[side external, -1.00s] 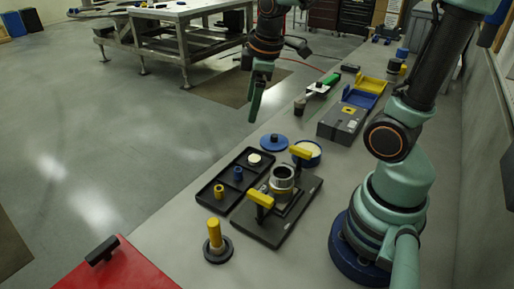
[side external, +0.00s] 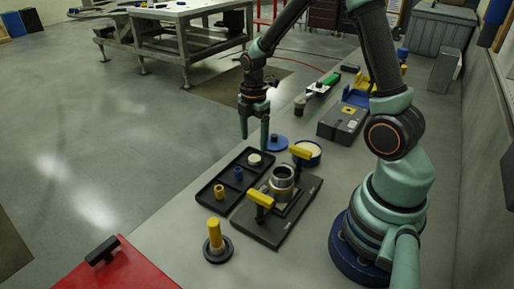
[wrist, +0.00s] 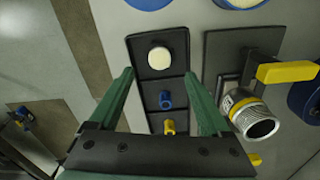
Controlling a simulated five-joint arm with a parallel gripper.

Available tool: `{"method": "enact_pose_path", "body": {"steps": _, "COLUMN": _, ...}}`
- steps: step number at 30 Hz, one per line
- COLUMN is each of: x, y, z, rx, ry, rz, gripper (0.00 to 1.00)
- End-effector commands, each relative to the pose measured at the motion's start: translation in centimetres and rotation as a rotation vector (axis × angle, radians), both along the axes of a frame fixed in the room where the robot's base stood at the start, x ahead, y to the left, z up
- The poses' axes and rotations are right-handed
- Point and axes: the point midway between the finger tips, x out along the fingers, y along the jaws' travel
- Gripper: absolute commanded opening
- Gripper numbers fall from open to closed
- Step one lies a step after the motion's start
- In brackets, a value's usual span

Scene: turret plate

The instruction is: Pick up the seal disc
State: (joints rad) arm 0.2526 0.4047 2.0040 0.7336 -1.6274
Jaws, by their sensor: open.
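The seal disc (side external: 254,160) looks like a small cream-white round disc. It lies in the far compartment of a black tray (side external: 204,196). In the wrist view the disc (wrist: 159,58) is in the top compartment of the tray (wrist: 155,86), just beyond the line between my fingertips. My gripper (side external: 254,136) is open and empty, pointing down above the far end of the tray. In the wrist view its two green fingers (wrist: 159,74) stand apart on either side of the tray, with clear space between them.
A blue fitting (side external: 238,174) and a yellow fitting (side external: 219,190) sit in the other tray compartments. Right of the tray is a dark plate (side external: 266,235) with a metal ring (side external: 283,177) and yellow clamps. A blue lid (side external: 275,141) lies behind the tray.

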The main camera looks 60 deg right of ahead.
Motion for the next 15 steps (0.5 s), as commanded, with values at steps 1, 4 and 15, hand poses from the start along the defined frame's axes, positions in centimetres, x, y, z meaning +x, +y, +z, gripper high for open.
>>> {"method": "enact_pose_path", "body": {"steps": 1, "x": -0.1, "y": 0.0, "z": -0.5, "rx": 0.0, "ry": 0.002, "rz": 0.0, "gripper": 0.82}}
{"method": "enact_pose_path", "body": {"steps": 4, "x": 0.0, "y": 0.0, "z": -0.9, "rx": 0.0, "ry": 0.001, "rz": 0.0, "gripper": 0.82}}
{"method": "enact_pose_path", "body": {"steps": 15, "x": 0.0, "y": 0.1, "z": -5.3, "rx": 0.0, "ry": 0.002, "rz": 0.0, "gripper": 0.82}}
